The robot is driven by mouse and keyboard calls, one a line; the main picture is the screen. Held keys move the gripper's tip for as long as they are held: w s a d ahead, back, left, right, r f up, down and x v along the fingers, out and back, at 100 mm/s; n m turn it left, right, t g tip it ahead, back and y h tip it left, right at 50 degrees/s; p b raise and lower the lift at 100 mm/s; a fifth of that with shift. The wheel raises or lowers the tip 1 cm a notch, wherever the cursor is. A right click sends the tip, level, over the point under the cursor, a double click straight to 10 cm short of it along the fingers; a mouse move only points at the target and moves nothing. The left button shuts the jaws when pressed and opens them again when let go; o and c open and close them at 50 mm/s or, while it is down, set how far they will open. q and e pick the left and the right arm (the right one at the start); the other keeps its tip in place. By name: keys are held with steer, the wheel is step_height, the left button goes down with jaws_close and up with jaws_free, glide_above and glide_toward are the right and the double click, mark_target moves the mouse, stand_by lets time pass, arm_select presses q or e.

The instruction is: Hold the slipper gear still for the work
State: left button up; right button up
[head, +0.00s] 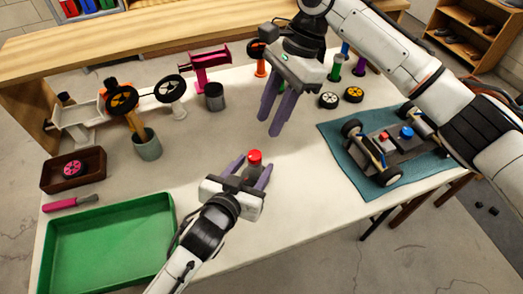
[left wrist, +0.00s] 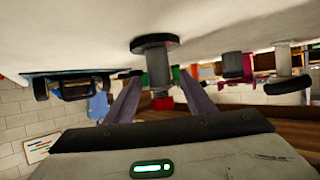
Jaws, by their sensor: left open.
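A red-capped upright piece (head: 254,157) stands on the white table between the spread purple fingers of my left gripper (head: 250,172). In the left wrist view, which is upside down, it shows as a grey cylinder (left wrist: 158,68) with a dark round base and a red end. My left gripper is open around it, and no grip shows. I cannot tell for sure which part is the slipper gear; a pink gear-like wheel (head: 73,168) lies in a brown box at the left. My right gripper (head: 269,125) hangs above the table behind the left one, fingers apart and empty.
A green tray (head: 165,208) lies at the front left, with a pink-handled tool (head: 70,202) behind it. A car chassis (head: 385,148) sits on a teal mat (head: 345,165) at the right. Cups, wheels and stands line the back. The table's front middle is clear.

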mark_target(260, 158)
arm_select(q)
steer(key=shift+x, duration=2.75)
steer(key=shift+c, duration=0.4)
